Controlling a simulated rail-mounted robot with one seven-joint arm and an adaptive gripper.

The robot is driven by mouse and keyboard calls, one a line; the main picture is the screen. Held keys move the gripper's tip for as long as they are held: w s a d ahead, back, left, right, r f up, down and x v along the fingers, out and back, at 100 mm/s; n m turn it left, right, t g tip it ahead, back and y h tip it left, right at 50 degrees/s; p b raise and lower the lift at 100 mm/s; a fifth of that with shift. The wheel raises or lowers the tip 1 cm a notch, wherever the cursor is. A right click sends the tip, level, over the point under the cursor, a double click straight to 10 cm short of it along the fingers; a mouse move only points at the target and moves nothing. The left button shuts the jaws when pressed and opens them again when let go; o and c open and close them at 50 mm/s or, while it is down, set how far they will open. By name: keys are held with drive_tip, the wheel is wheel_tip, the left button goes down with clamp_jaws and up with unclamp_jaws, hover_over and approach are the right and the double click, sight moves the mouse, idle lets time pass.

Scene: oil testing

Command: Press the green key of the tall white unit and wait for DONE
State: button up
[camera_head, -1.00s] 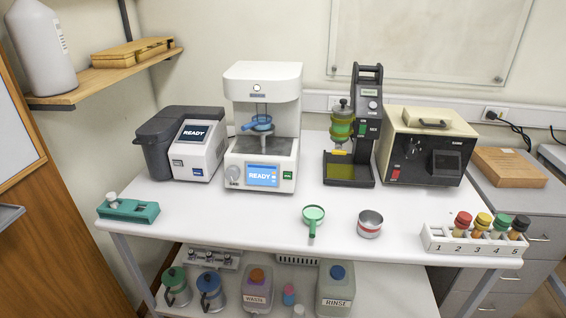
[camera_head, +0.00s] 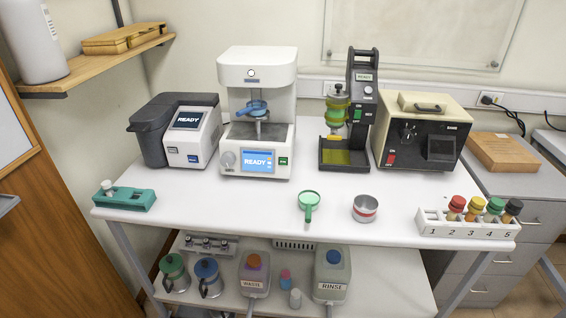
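The tall white unit (camera_head: 258,66) stands at the back of the white table, left of centre. Its blue screen (camera_head: 258,161) reads READY. The green key (camera_head: 283,161) is on its front face, just right of the screen. A round grey knob (camera_head: 228,159) is left of the screen. A blue cup-like part (camera_head: 253,108) sits in the unit's open middle above its base. My gripper is not in view, and nothing covers the key.
A grey-white unit (camera_head: 190,145) showing READY stands to the left. A black stand (camera_head: 363,110) and a beige-black box (camera_head: 424,140) stand to the right. A green strainer (camera_head: 309,202), a metal cup (camera_head: 366,208) and a numbered rack (camera_head: 468,228) are along the front. The table before the unit is clear.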

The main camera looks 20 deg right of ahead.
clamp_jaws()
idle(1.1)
